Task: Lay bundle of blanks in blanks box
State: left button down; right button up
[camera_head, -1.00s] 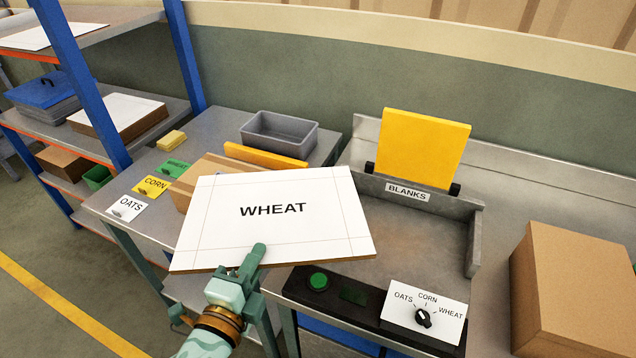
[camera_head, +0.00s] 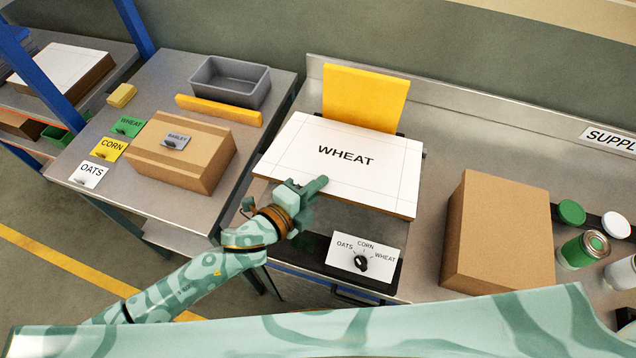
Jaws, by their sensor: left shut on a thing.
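The bundle of blanks (camera_head: 375,173) is a flat white-topped stack marked WHEAT with a brown edge. My left gripper (camera_head: 309,190) is shut on its near left edge. The bundle is over the blanks box, covering its inside and its BLANKS label. Whether it touches the box floor or hangs above it cannot be told. The box's yellow flap (camera_head: 365,97) stands up behind the bundle. My right gripper is not in view.
A selector panel (camera_head: 363,258) with OATS, CORN and WHEAT sits in front of the box. A cardboard box (camera_head: 497,232) and several cans (camera_head: 583,250) are to the right. A side table holds a carton (camera_head: 183,150), a grey bin (camera_head: 230,82) and cards (camera_head: 111,149).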

pick_arm(q)
notch_tip(320, 180, down, 12)
jog(key=b, duration=0.9)
jog(key=shift+r+b, duration=0.25)
jog(key=shift+b, duration=0.15)
jog(key=c, duration=0.6)
grip_release()
jog(key=shift+r, duration=0.15)
